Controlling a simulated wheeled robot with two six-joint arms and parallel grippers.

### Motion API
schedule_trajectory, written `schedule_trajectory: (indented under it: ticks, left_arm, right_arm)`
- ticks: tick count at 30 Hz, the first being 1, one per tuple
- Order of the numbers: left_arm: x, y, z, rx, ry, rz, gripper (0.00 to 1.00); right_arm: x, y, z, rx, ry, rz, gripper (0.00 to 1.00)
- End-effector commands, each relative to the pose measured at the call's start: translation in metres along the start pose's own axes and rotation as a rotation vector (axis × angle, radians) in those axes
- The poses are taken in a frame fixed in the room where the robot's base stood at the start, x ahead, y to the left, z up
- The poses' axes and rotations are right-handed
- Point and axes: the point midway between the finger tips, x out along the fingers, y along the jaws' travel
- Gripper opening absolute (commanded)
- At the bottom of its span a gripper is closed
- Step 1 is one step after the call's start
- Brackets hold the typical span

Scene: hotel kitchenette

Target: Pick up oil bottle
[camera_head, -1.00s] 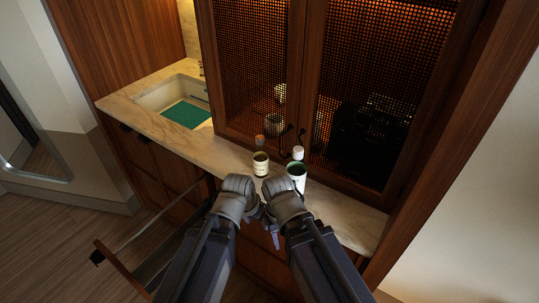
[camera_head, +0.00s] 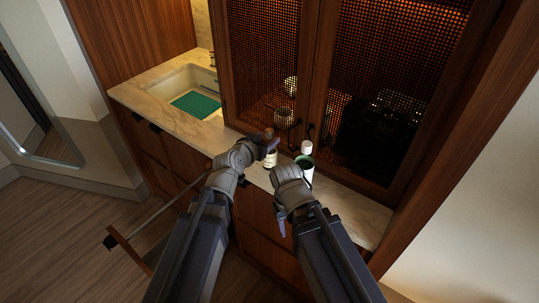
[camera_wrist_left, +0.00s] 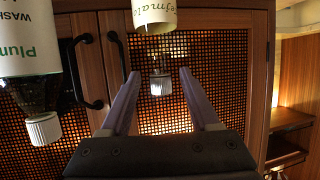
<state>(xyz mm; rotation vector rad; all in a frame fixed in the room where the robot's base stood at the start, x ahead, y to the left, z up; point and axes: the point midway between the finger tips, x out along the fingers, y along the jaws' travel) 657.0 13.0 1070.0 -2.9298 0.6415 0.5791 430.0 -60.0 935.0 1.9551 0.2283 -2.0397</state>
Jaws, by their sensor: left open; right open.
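A small bottle with a cream label (camera_head: 271,160) stands upright on the counter in the head view; I take it as the oil bottle, though its label does not clearly say so. In the left wrist view, which is upside down, its label (camera_wrist_left: 155,15) and pale cap (camera_wrist_left: 161,86) show. My left gripper (camera_head: 266,145) is open at this bottle. Its fingers (camera_wrist_left: 160,95) lie either side of the cap's line in the wrist view, with gaps on both sides. My right gripper (camera_head: 281,226) is open and empty, low in front of the counter.
A larger white-label bottle with a white cap (camera_head: 306,148) stands close to the right of it; its label (camera_wrist_left: 25,40) shows large in the wrist view. Mesh cabinet doors (camera_head: 375,95) with dark handles rise behind. A sink (camera_head: 185,88) lies left. An open wooden panel (camera_head: 128,248) juts out below.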

Motion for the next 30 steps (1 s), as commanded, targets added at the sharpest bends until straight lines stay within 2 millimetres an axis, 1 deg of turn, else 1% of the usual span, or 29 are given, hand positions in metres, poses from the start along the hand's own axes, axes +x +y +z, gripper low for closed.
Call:
schedule_trajectory:
  ticks: [1, 7, 10, 15, 19, 26, 27, 30]
  left_arm:
    - [0.009, 0.000, 0.001, 0.000, 0.000, 0.001, 0.62]
    - [0.011, 0.000, 0.001, 0.001, 0.000, 0.000, 0.62]
    - [0.020, 0.000, 0.003, 0.001, -0.001, 0.000, 0.62]
    - [0.045, -0.001, 0.006, 0.001, -0.001, 0.001, 0.62]
    - [0.061, 0.000, 0.005, 0.001, -0.001, 0.001, 0.62]
    - [0.061, 0.000, 0.004, 0.001, -0.001, 0.000, 0.62]
    - [0.061, 0.000, 0.004, 0.001, -0.001, 0.000, 0.60]
    - [0.061, 0.000, 0.004, 0.001, -0.001, 0.000, 0.49]
  right_arm:
    - [0.004, 0.000, 0.000, 0.000, 0.000, 0.000, 0.50]
    - [0.005, -0.001, 0.000, 0.000, 0.000, 0.000, 0.50]
    - [0.010, -0.001, -0.001, 0.000, 0.000, 0.000, 0.50]
    - [0.023, -0.002, -0.001, 0.000, 0.000, 0.000, 0.50]
    - [0.027, -0.003, -0.002, 0.000, 0.000, 0.000, 0.50]
    - [0.026, -0.003, -0.002, 0.000, 0.000, 0.000, 0.50]
    - [0.026, -0.003, -0.002, 0.000, 0.000, 0.000, 0.50]
    - [0.026, -0.003, -0.002, 0.000, 0.000, 0.000, 0.50]
